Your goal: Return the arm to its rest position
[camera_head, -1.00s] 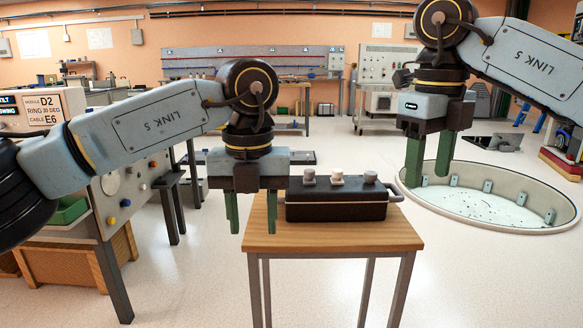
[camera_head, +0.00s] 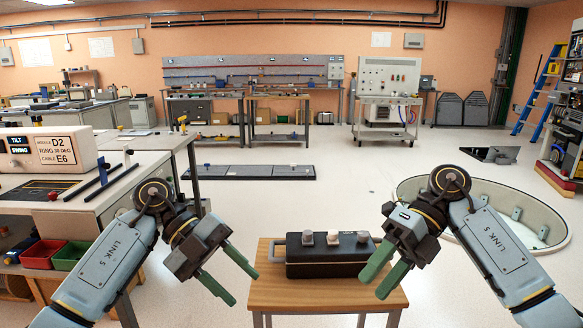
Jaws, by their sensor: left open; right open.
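My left gripper (camera_head: 231,272) is in the lower middle of the head view, left of the small wooden table. Its green fingers are apart and empty, pointing down to the right. My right gripper (camera_head: 384,272) is at the table's right side, its green fingers apart and empty, pointing down to the left. Its fingers overlap the table's right part in the picture; I cannot tell any contact. Both forearms come up from the bottom corners of the view.
A black case (camera_head: 328,257) with three pale knobs stands on the small wooden table (camera_head: 290,295) between the grippers. A control bench (camera_head: 90,205) stands at left. A round, rimmed floor pit (camera_head: 530,235) lies at right. Floor beyond the table is clear up to a low dark platform (camera_head: 250,172).

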